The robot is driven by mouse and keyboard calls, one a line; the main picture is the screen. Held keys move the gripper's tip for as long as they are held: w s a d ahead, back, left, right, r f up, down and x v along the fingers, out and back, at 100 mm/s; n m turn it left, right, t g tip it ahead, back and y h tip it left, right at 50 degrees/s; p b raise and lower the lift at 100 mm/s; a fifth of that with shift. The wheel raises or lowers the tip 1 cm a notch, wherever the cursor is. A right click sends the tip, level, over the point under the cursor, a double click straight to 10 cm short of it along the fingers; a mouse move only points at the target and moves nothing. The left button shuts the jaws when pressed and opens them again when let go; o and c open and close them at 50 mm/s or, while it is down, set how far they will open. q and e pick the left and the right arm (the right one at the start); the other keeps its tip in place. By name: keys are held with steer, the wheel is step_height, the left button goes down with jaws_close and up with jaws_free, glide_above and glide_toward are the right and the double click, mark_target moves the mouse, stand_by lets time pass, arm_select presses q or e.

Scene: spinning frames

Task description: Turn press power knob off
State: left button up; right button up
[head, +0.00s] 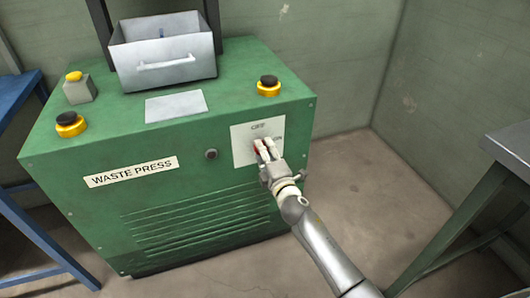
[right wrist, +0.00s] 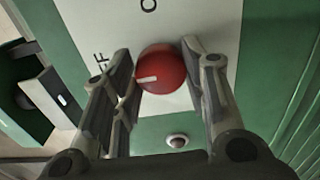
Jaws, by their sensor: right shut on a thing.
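The power knob is a round red knob (right wrist: 160,68) with a short white mark, on a white plate (head: 240,135) on the front of the green waste press (head: 60,170). In the right wrist view the white mark lies on the knob's left side, towards lettering that shows an "F". My right gripper (head: 264,150) is at the plate, its fingers shut on the knob from both sides. In the head view the fingers hide most of the knob. My left gripper is not in view.
A grey metal drawer (head: 165,66) sits on top of the press. Black buttons on yellow bases (head: 70,124) (head: 269,85) stand at its top corners. A blue frame (head: 25,215) stands at the left and a grey table (head: 512,145) at the right. Floor between press and table is clear.

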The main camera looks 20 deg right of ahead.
stand_by(0.3)
steer(key=o, duration=1)
steer(key=shift+o, duration=0.2)
steer(key=s, duration=1.2)
steer(key=shift+d, duration=0.2)
